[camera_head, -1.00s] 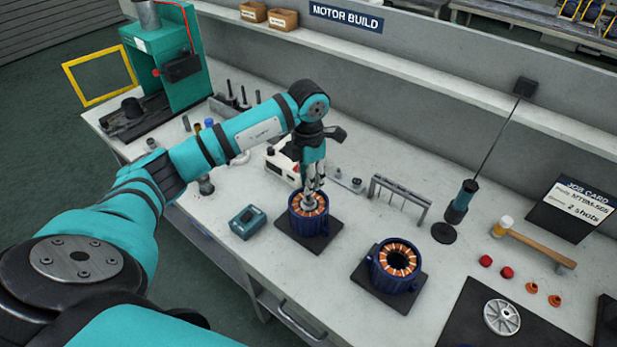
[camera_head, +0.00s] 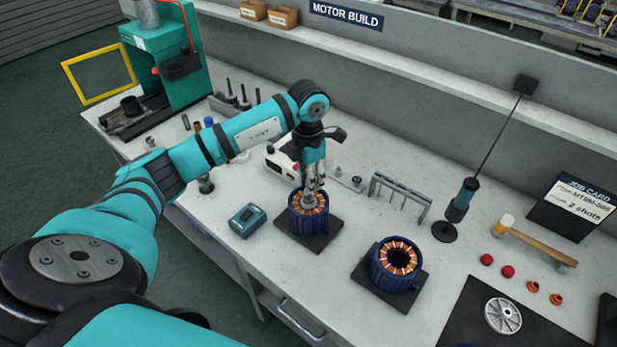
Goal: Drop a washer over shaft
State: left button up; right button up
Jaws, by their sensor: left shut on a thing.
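My left gripper (camera_head: 310,200) points straight down into the middle of a blue motor housing (camera_head: 306,222) with a ring of copper windings. The housing stands on a black square pad (camera_head: 322,241). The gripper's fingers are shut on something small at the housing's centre. The fingers and windings hide it, so I cannot tell whether it is a washer. The shaft is also hidden there. A second blue motor housing (camera_head: 396,266) with copper windings stands on its own black pad to the right, its centre open and dark. My right gripper is not in view.
A teal handheld device (camera_head: 247,220) lies just left of the first housing. A teal press (camera_head: 172,60) stands at the back left.

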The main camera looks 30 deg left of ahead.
pick_arm(q)
jog(key=shift+f+b, duration=0.65)
jog(key=shift+f, duration=0.3)
jog(key=o, duration=1)
jog(key=shift+r, duration=0.15)
jog(key=shift+r+p, duration=1.65)
jog(key=shift+r, duration=0.8)
jog(key=shift+f, duration=0.1)
